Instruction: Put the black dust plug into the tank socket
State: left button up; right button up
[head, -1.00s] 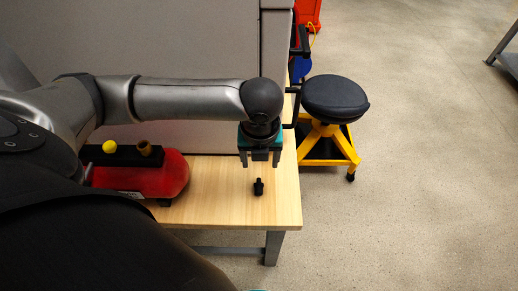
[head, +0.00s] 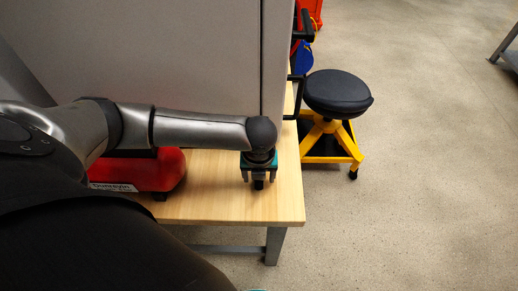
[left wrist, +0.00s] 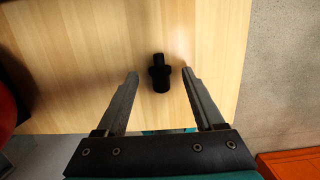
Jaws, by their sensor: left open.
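The black dust plug (left wrist: 160,72) is a small stepped dark piece on the wooden bench. In the left wrist view it shows between the tips of my left gripper (left wrist: 160,76), with a gap on each side. In the head view the same gripper (head: 259,179) points down over the plug, its jaws open. The red tank (head: 153,172) lies on the bench to the left. My left arm covers the top of the tank, so the socket is hidden.
The wooden bench (head: 225,205) has bare room around the plug, with its right and front edges close by. A grey panel (head: 160,60) stands behind. A yellow stool with a black seat (head: 338,92) stands on the floor to the right.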

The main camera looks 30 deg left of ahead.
pick_arm(q)
jog(key=shift+f, duration=0.5)
grip_shut()
